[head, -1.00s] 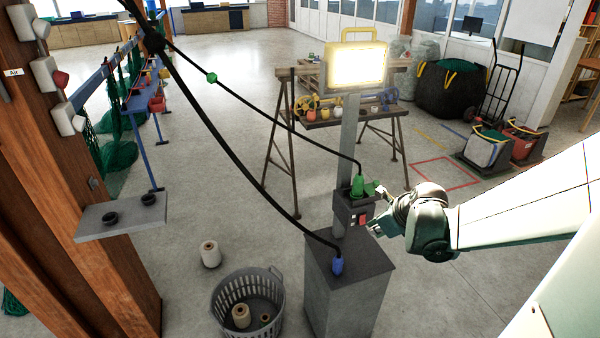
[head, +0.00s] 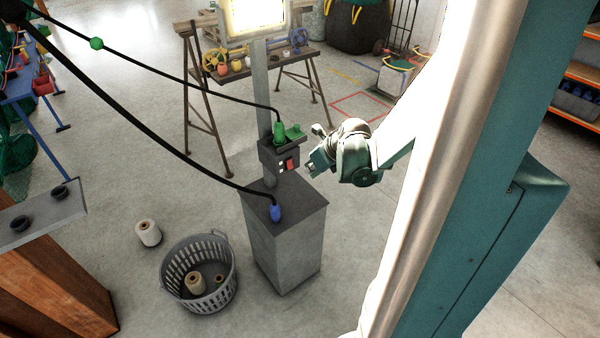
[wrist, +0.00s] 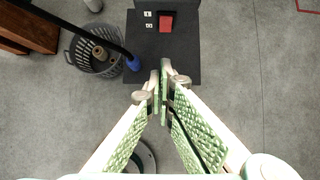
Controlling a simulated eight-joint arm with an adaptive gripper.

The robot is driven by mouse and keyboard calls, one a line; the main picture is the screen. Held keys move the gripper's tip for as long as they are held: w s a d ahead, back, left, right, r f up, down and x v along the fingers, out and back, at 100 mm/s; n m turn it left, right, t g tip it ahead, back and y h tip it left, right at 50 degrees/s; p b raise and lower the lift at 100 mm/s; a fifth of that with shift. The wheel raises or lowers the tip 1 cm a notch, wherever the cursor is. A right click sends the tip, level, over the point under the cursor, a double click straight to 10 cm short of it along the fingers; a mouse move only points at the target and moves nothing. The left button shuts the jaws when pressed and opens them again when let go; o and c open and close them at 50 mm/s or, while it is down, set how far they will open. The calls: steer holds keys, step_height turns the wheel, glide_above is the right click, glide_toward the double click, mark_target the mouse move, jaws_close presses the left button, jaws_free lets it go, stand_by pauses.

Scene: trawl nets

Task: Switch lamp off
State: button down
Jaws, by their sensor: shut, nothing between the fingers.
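The work lamp (head: 256,14) stands at the top of a grey post (head: 261,85) and glows bright; its upper part is cut off in the head view. A grey switch box (head: 270,160) with a red switch (head: 291,164) sits low on the post. In the wrist view the red switch (wrist: 166,23) shows beyond the fingertips. My gripper (head: 311,170) is just right of the box, apart from the switch. In the wrist view its fingers (wrist: 164,75) are shut together with nothing between them. I cannot tell the switch's position.
A grey pedestal (head: 285,238) carries the post. A green plug (head: 280,131) sits on the box and a blue plug (head: 277,213) on the pedestal, with black cables running left. A grey basket (head: 198,288) stands left of the pedestal. The floor right of it is clear.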

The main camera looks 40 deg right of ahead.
mark_target(290, 164)
steer(key=shift+f, duration=0.1)
steer(key=w+r+b+x, duration=0.1)
steer(key=w+b+x, duration=0.1)
steer(key=x, duration=1)
steer(key=shift+w, duration=0.4)
stand_by(0.4)
steer(key=shift+w+f+t+b, duration=0.1)
steer(key=shift+w+t+b, duration=0.15)
steer(key=shift+t+b, duration=0.25)
stand_by(0.3)
